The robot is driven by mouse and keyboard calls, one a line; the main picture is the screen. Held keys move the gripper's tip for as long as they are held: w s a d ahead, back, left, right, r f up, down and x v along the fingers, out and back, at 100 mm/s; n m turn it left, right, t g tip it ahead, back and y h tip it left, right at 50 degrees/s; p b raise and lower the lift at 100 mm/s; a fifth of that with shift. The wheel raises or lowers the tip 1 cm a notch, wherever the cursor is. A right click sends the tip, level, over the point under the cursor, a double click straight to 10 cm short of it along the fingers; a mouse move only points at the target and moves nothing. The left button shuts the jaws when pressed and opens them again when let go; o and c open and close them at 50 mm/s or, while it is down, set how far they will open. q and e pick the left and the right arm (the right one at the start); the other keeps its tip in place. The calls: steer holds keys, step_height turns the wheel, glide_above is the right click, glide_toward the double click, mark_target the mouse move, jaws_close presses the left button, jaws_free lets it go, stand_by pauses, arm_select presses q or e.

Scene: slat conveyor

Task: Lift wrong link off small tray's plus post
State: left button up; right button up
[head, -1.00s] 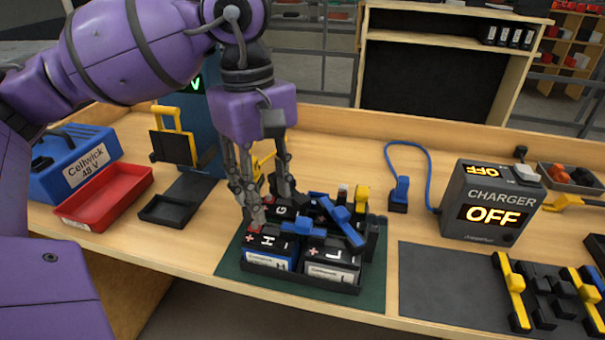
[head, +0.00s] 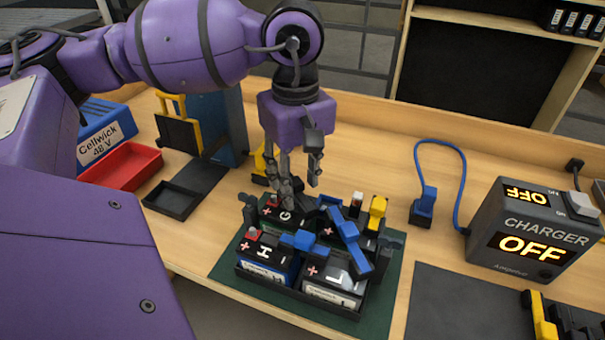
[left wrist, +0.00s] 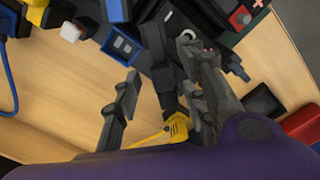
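A black battery tray (head: 300,303) stands on a green mat and holds several lettered batteries, among them G (head: 286,217), H (head: 262,262) and L (head: 335,284). A blue link (head: 349,242) lies diagonally across the battery tops. A smaller blue piece (head: 301,241) lies between H and L. A yellow link (head: 377,212) stands at the back right corner. A red cap (head: 252,235) shows at the left. My left gripper (head: 301,194) is open, fingers pointing down above the back of the tray near G. In the left wrist view its fingers (left wrist: 160,105) are apart, with nothing clearly held.
A charger (head: 535,235) reading OFF stands at the right, with a blue cable and plug (head: 424,205) beside it. A small empty black tray (head: 172,200) and a red bin (head: 125,167) are at the left. A dark mat (head: 460,305) lies at front right.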

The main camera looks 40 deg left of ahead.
arm_select(q)
steer(key=shift+s+f, duration=0.1)
steer(key=shift+f, duration=0.2)
steer(key=c, duration=1)
steer(key=shift+r, duration=0.1)
